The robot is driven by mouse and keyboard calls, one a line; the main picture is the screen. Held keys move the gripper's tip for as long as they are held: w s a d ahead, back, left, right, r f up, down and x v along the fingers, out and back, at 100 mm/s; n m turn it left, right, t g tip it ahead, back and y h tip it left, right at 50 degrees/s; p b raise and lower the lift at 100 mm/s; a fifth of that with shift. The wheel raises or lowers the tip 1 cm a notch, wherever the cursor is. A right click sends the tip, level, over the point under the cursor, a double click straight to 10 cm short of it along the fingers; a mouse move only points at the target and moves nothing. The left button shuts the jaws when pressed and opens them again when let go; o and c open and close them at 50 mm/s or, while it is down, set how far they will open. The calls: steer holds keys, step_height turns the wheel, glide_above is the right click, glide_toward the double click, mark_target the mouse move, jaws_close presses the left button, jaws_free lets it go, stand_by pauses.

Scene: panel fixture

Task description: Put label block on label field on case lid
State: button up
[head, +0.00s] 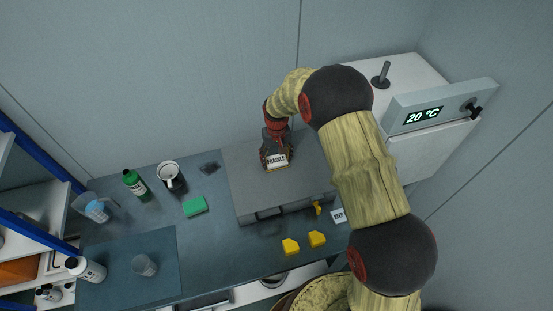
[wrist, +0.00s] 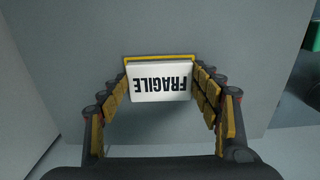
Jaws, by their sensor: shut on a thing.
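A white block marked FRAGILE (head: 277,160) is held between the fingers of my gripper (head: 276,155), over the grey case lid (head: 240,165). In the wrist view the block (wrist: 160,82) sits between both yellow-padded fingers of my gripper (wrist: 160,90), its lettering upside down. A yellow-edged label field (wrist: 160,58) shows just behind the block on the lid (wrist: 85,50). The block covers most of the field. I cannot tell whether the block touches the lid.
Yellow blocks (head: 290,246) and a white labelled block (head: 338,216) lie in front of the case. A green sponge (head: 195,206), a mug (head: 169,174) and a green bottle (head: 133,184) stand left. A white unit reading 20 °C (head: 423,116) is at right.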

steer(key=o, duration=0.8)
steer(key=shift+f, duration=0.15)
step_height(320, 180, up, 13)
step_height(320, 180, up, 11)
steer(key=t, duration=0.1)
glide_above(277, 161)
steer(key=s+d, duration=0.4)
steer(key=s, duration=0.1)
steer(key=s+d+r+m+t, duration=0.1)
steer(key=s+d+r+t, duration=0.15)
steer(key=s+r, duration=0.5)
steer(key=s+d+r+m+t, duration=0.1)
steer(key=s+d+r, duration=0.4)
steer(key=s, duration=0.4)
steer(key=shift+t, duration=0.55)
steer(key=s, duration=0.8)
steer(key=s+d+p, duration=0.1)
steer(key=s, duration=0.3)
steer(key=shift+r, duration=0.3)
